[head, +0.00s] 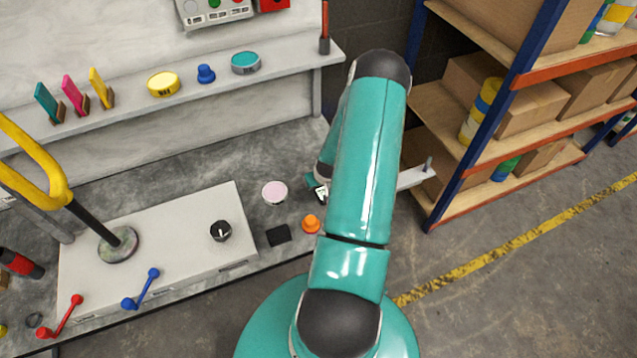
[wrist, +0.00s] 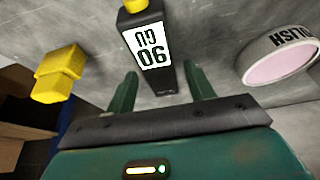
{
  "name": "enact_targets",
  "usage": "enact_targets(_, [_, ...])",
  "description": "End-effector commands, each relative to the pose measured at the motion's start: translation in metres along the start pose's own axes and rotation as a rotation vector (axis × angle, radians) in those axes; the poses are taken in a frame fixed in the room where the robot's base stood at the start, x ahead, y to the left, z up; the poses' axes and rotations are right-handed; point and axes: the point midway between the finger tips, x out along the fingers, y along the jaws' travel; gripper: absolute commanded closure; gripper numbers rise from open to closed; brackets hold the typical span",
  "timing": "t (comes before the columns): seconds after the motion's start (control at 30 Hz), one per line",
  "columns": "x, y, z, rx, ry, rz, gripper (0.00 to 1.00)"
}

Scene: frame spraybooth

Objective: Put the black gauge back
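The black gauge (wrist: 165,82) lies just ahead of my gripper (wrist: 162,74) in the wrist view. It has a white label with black characters and a yellow part at its far end. My two green fingers are apart, one on each side of the gauge's near end, with gaps showing on both sides. In the head view, my gripper (head: 317,184) is low over the right end of the grey bench, mostly hidden by my arm. A small black and white piece shows beside it there, too small to name surely.
A pink-topped tin (head: 275,192), black pad (head: 278,235) and orange knob (head: 311,224) are left of my arm. The tin also shows in the wrist view (wrist: 282,62), opposite a yellow block (wrist: 60,75). A shelf (head: 130,112) runs behind; a rack (head: 485,95) stands right.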

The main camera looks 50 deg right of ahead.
Motion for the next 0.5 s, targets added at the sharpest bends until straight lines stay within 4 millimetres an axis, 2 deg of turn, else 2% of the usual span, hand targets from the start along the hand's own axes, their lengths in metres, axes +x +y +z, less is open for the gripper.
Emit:
enact_targets(0.33, [-0.001,0.000,0.000,0.000,0.000,0.000,0.41])
enact_targets(0.5, [-0.016,0.000,-0.001,-0.001,0.000,0.000,0.41])
